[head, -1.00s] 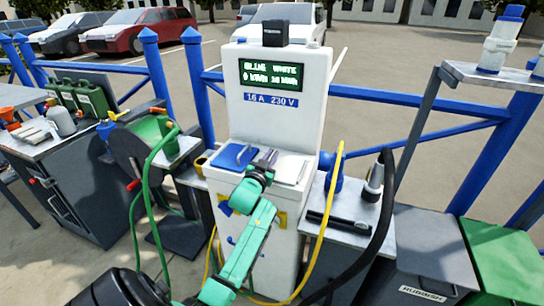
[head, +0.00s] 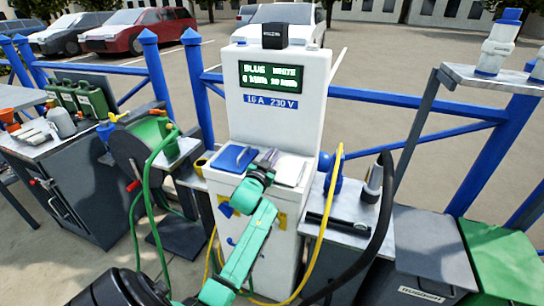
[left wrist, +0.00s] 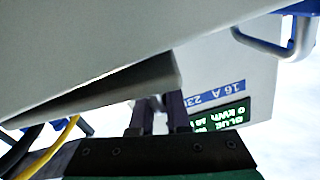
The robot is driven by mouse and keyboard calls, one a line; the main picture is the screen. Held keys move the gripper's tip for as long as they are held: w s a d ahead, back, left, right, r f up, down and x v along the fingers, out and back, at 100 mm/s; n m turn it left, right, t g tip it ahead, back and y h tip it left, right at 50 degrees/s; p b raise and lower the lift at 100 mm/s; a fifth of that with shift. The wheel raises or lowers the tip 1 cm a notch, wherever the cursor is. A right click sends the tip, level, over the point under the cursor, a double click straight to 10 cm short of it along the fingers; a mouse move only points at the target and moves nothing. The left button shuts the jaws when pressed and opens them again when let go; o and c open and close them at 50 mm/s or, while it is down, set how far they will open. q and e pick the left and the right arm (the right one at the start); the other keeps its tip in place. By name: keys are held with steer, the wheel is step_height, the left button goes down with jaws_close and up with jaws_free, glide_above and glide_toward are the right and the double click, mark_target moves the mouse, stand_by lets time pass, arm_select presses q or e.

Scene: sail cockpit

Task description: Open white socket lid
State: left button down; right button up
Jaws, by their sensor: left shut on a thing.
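The white socket lid (head: 291,171) lies on the ledge of the white power post, right of the blue socket lid (head: 232,158), and looks closed. My left gripper (head: 268,158) is at the left side of the white lid, shut on it. In the left wrist view my gripper's dark fingers (left wrist: 158,112) reach up to a grey bar-like edge (left wrist: 135,82) under a large pale surface. The exact contact is partly hidden by the fingers. My right gripper is not in view.
The post's screen (head: 271,76) stands behind the lids. A yellow cable (head: 322,220) and a black hose (head: 383,215) hang to the right. A green hose reel (head: 150,140) is on the left. The blue lid's handle (left wrist: 280,45) shows in the left wrist view.

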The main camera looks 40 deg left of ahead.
mark_target(287, 168)
arm_select(q)
steer(key=shift+w+d+r+m+p, duration=0.1)
steer(key=shift+d+r+m+p, duration=0.25)
steer(key=shift+r+m, duration=0.35)
steer(key=d+r+m, duration=0.1)
steer(key=m, duration=0.1)
steer(key=w+d+r+m+p, duration=0.1)
steer(key=m, duration=0.1)
steer(key=d+r+m, duration=0.1)
steer(key=d+m, duration=0.1)
steer(key=shift+w+r+p, duration=0.25)
steer(key=shift+r+p, duration=0.1)
steer(key=shift+r, duration=0.05)
steer(key=shift+w+d+r+m, duration=0.15)
steer(key=shift+d+m, duration=0.35)
steer(key=shift+m, duration=0.1)
steer(key=shift+w+d+r+m, duration=0.2)
steer(key=shift+d+m, duration=0.25)
steer(key=shift+m, duration=0.15)
steer(key=shift+w+d+r+m, duration=0.1)
steer(key=shift+d+r+m, duration=0.05)
steer(key=shift+d+m, duration=0.4)
steer(key=c, duration=0.9)
jaws_free()
steer(key=b+v, duration=0.1)
steer(key=v, duration=1.3)
steer(key=shift+s+d, duration=0.15)
steer(key=shift+s, duration=0.1)
